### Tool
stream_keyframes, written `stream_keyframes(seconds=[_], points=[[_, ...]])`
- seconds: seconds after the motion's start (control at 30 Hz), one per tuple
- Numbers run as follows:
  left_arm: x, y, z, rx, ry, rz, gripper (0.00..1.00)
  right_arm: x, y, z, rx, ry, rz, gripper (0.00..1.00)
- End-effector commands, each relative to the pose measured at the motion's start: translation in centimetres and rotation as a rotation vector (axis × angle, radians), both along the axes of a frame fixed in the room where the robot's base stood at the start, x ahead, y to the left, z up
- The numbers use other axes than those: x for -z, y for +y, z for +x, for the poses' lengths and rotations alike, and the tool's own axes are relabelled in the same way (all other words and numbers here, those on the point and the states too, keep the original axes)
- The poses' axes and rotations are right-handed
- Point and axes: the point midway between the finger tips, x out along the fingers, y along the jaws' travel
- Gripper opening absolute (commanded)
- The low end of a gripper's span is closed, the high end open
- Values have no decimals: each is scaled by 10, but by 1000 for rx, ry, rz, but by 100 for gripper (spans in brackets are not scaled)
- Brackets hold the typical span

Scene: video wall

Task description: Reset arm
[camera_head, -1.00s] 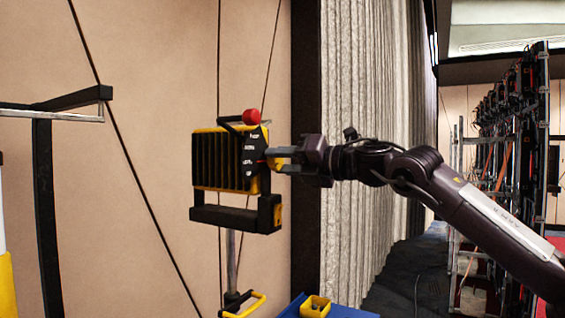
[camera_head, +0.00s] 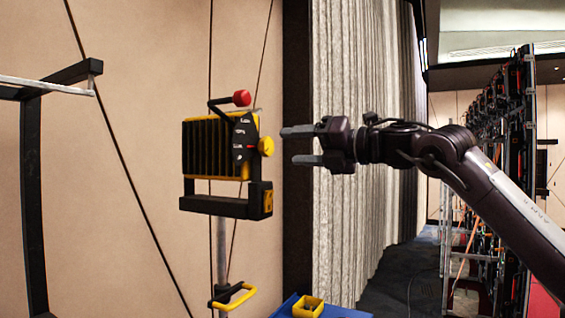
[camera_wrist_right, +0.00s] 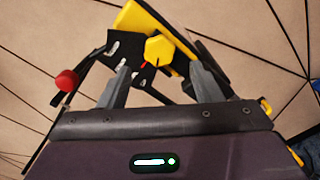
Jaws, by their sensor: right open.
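My right arm (camera_head: 510,200) comes in from the right in the head view. My right gripper (camera_head: 290,146) is open and empty, its two fingers pointing left. It is apart from a black and yellow ribbed device on a pole (camera_head: 212,150), just to the right of it. The device has a yellow knob (camera_head: 266,146) facing the fingers and a red ball-ended lever (camera_head: 241,98) on top. In the right wrist view, the yellow knob (camera_wrist_right: 159,49) shows beyond and between the open fingers (camera_wrist_right: 160,85), and the red ball (camera_wrist_right: 67,81) is at left. My left gripper is not in view.
A blue surface (camera_head: 345,312) with a small yellow box (camera_head: 308,306) is below. A yellow handle (camera_head: 236,297) sits low on the pole. A black frame (camera_head: 34,190) stands at left, and racks with cables (camera_head: 500,140) at right.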

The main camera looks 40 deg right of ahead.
Motion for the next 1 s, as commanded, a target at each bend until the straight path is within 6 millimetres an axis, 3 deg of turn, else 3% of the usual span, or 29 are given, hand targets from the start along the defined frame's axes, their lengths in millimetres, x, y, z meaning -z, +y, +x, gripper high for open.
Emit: stream_keyframes(seconds=[0.03,0.2,0.77,0.87,1.0], points=[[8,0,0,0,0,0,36,3,-2,-6,2,-3,-1,59],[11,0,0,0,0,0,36,1,-5,-16,0,0,0,59],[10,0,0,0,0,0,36,0,-5,-16,-1,1,2,59],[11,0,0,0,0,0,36,8,-10,-8,-1,6,29,59],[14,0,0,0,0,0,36,48,-36,30,3,30,165,59]])
